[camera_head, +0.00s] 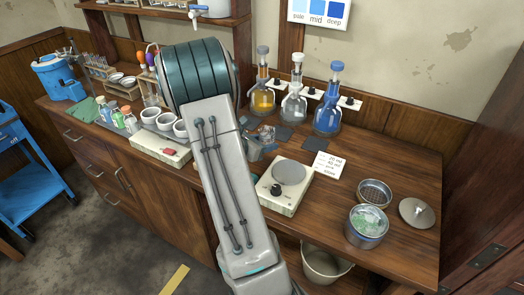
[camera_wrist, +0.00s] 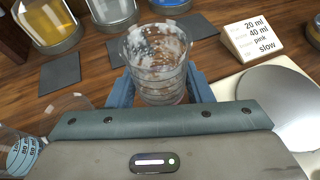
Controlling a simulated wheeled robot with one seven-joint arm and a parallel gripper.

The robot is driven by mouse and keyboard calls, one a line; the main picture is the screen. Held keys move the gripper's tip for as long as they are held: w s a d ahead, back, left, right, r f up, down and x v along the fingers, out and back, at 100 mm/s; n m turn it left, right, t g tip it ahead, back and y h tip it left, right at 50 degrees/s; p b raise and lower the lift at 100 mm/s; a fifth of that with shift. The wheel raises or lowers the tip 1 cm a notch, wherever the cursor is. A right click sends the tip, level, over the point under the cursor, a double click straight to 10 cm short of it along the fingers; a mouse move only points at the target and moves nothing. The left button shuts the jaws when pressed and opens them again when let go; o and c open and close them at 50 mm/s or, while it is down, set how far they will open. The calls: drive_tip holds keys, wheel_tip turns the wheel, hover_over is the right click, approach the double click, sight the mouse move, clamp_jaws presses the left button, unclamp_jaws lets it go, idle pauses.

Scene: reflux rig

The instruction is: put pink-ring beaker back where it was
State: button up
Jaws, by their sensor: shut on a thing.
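My gripper (camera_wrist: 160,92) is shut on a clear glass beaker (camera_wrist: 157,58), with a blue finger on either side of it. The beaker looks upright, its glass spotted with pale droplets or glints; a faint pinkish tint shows low down, but I cannot make out a clear pink ring. In the head view my gripper (camera_head: 255,148) is partly hidden behind my arm, over the bench between the flasks and the hotplate. Dark square mats (camera_wrist: 60,75) lie on the wood around the beaker. I cannot tell whether the beaker touches the bench.
Flasks of yellow (camera_head: 263,99), clear (camera_head: 294,105) and blue (camera_head: 327,118) liquid stand behind. A hotplate (camera_head: 290,175) and card (camera_head: 328,165) are on the right. Another marked glass vessel (camera_wrist: 20,152) is at the wrist view's left edge. A metal pot (camera_head: 366,228) stands farther right.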

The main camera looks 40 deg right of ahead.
drive_tip(key=shift+w+a+f, duration=0.2)
drive_tip(key=shift+w+f, duration=0.15)
drive_tip(key=shift+w, duration=0.05)
wheel_tip(320, 180, down, 4)
drive_tip(key=shift+r, duration=0.2)
drive_tip(key=shift+f, duration=0.15)
